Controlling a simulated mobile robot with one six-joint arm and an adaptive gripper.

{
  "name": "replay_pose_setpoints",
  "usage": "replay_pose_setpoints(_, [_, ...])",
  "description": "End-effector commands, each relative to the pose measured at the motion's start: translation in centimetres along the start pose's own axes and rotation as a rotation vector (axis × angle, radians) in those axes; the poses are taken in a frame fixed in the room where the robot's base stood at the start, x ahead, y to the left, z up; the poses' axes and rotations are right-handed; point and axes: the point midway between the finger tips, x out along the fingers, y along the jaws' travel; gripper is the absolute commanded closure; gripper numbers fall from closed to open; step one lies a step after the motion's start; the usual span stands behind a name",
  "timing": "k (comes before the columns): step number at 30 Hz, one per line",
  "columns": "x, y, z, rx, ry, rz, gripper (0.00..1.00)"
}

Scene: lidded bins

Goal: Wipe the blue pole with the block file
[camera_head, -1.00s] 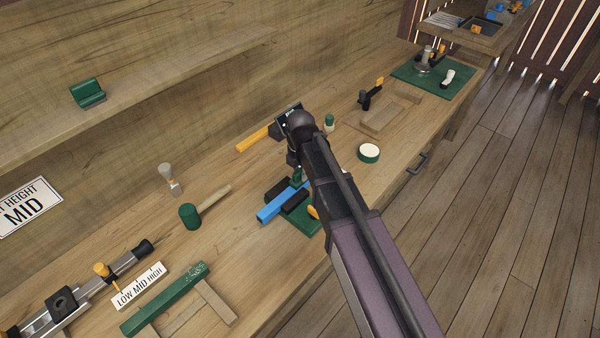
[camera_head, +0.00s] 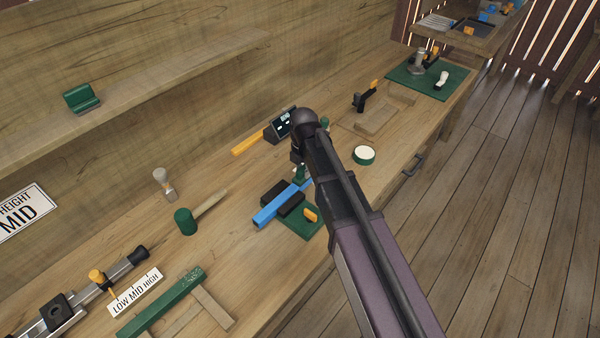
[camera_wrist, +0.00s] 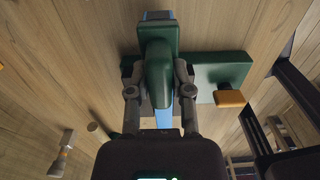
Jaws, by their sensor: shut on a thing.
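The blue pole (camera_head: 268,215) lies in a dark clamp on a green base (camera_head: 303,226) with an orange handle, on the bench. The wrist view shows part of the pole (camera_wrist: 162,118) below my gripper. My gripper (camera_wrist: 159,76) is shut on the green handle of the block file (camera_wrist: 156,35), with one finger on each side. In the head view my arm covers most of the gripper and the pole's far end.
A green mallet (camera_head: 186,221) and a small brush (camera_head: 163,183) lie left of the clamp. A white-topped round tin (camera_head: 364,155) is to the right. A slide with an orange knob (camera_head: 97,276) and a LOW MID HIGH sign (camera_head: 135,292) are at front left. A shelf (camera_head: 130,95) runs along the wall.

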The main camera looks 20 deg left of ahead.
Motion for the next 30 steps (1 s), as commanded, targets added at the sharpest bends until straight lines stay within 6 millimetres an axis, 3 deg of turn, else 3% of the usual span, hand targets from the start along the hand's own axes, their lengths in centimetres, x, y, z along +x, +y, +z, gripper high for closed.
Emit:
replay_pose_setpoints(14, [0.0,0.0,0.3,0.000,0.000,0.000,1.00])
replay_pose_setpoints(30, [0.3,0.1,3.3,0.000,0.000,0.000,1.00])
